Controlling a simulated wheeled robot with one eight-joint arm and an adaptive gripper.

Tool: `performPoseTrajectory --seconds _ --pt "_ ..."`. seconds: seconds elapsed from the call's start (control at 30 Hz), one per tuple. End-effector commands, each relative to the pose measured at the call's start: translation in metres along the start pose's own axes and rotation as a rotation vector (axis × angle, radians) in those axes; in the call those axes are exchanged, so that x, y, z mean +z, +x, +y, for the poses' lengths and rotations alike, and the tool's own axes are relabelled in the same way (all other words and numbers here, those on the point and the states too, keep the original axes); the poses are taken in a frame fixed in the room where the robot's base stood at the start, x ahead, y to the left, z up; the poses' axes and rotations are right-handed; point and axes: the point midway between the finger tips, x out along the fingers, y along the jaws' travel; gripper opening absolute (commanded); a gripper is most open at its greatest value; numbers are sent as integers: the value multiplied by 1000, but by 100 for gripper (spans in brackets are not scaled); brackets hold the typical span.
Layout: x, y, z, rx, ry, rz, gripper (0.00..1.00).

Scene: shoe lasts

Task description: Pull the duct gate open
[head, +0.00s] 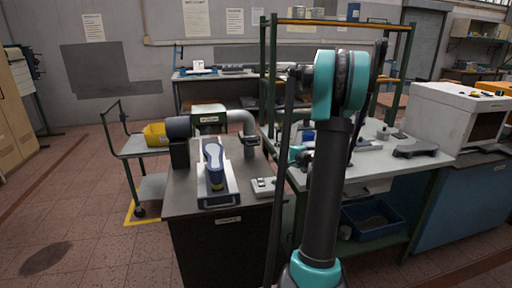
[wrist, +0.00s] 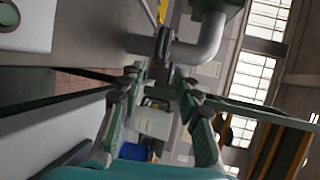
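A grey duct pipe (head: 240,117) bends down behind the shoe-last machine in the head view. A dark collar (head: 250,141) also shows low on the pipe in the head view. My gripper (wrist: 158,76) has its two fingers spread with nothing between them. In the picture its tips lie just below the collar, apart from it. In the head view my arm mostly hides the gripper.
A blue-grey shoe last (head: 215,165) stands on the machine bench (head: 190,192). A grey control box (head: 262,187) sits at its right edge. A green-framed workbench (head: 425,160) with tools is to the right. Floor at left is clear.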

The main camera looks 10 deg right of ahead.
Motion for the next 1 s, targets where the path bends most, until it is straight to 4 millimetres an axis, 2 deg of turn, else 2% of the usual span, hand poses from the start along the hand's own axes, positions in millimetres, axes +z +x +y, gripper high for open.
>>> performPoseTrajectory --seconds 0.7,0.9,1.0 --pt "2 135 1 3 -3 -3 33" --pt "2 158 0 3 -3 -2 33" --pt "1 163 0 2 -3 -1 33"
